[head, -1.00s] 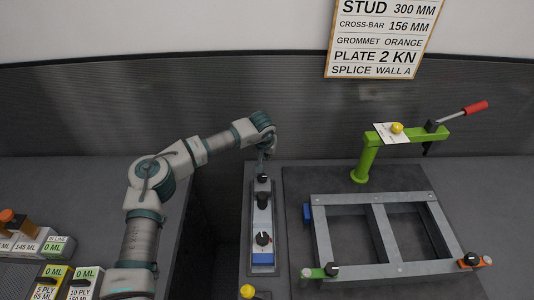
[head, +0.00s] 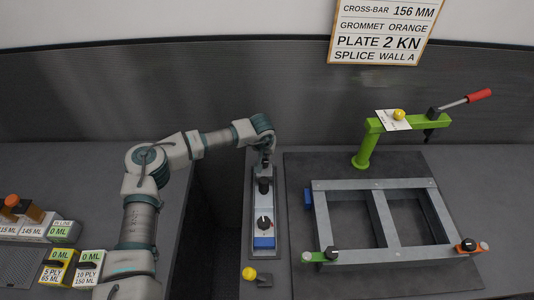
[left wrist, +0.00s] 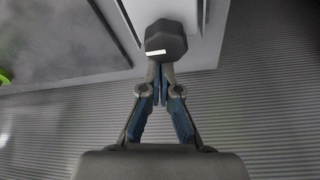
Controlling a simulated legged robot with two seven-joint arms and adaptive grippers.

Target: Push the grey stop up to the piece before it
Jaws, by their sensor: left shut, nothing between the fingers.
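A narrow grey rail (head: 254,215) lies lengthwise near the bench's left edge in the head view. It carries a black knob with a pale pointer (head: 264,223), a blue block (head: 264,242) nearest me, and another dark knob (head: 264,186) midway. My left gripper (head: 266,163) is shut and empty at the rail's far end. In the left wrist view its closed fingertips (left wrist: 160,88) meet or nearly meet a dark faceted knob (left wrist: 166,38) with a white mark; contact is unclear. This knob seems to belong to the grey stop, whose body is largely hidden. My right gripper is out of view.
A grey metal frame (head: 376,222) lies on a dark mat right of the rail. A green clamp (head: 367,148) with a red handle stands behind it. A yellow knob (head: 249,273) is near the rail's front end. A gap separates the two benches.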

